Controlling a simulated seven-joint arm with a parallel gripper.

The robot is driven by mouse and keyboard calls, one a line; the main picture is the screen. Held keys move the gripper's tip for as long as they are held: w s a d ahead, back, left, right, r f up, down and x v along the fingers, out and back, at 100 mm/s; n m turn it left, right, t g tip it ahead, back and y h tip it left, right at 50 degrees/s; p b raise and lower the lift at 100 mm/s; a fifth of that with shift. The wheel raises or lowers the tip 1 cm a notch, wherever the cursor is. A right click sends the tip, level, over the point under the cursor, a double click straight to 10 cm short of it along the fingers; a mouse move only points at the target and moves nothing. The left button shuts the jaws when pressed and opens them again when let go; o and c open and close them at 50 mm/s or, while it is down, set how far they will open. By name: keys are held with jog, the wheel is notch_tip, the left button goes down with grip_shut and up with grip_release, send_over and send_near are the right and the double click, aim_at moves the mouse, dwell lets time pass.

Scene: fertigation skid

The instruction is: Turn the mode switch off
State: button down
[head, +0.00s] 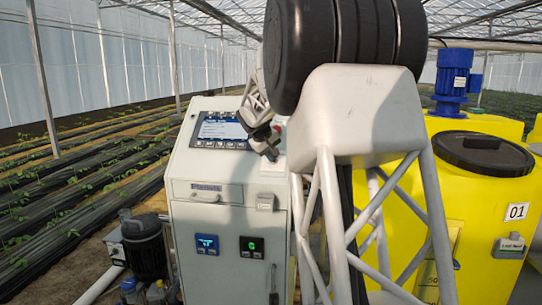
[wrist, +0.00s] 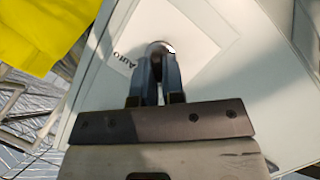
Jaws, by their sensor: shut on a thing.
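The mode switch (wrist: 159,47) shows in the wrist view as a small rounded knob with a bright rim, on a pale plate. The word "Auto" is printed on the plate to its left; no other position label is readable. My gripper (wrist: 160,62) is shut on the knob, one finger on each side. Which way the knob points cannot be told, as the fingers cover most of it. In the head view my gripper (head: 270,148) is at the sloped top panel of the white cabinet (head: 185,163), right of the screen, and hides the switch.
The cabinet carries a screen (head: 222,129), a drawer-like front with a handle (head: 206,193), and blue (head: 207,244) and black (head: 251,246) displays. A yellow tank (head: 480,210) with a black lid stands on the right. My arm blocks the middle of the head view.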

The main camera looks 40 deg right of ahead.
jog(key=shift+f, duration=0.15)
jog(key=c, duration=1.2)
grip_release()
jog(key=shift+v, duration=3.95)
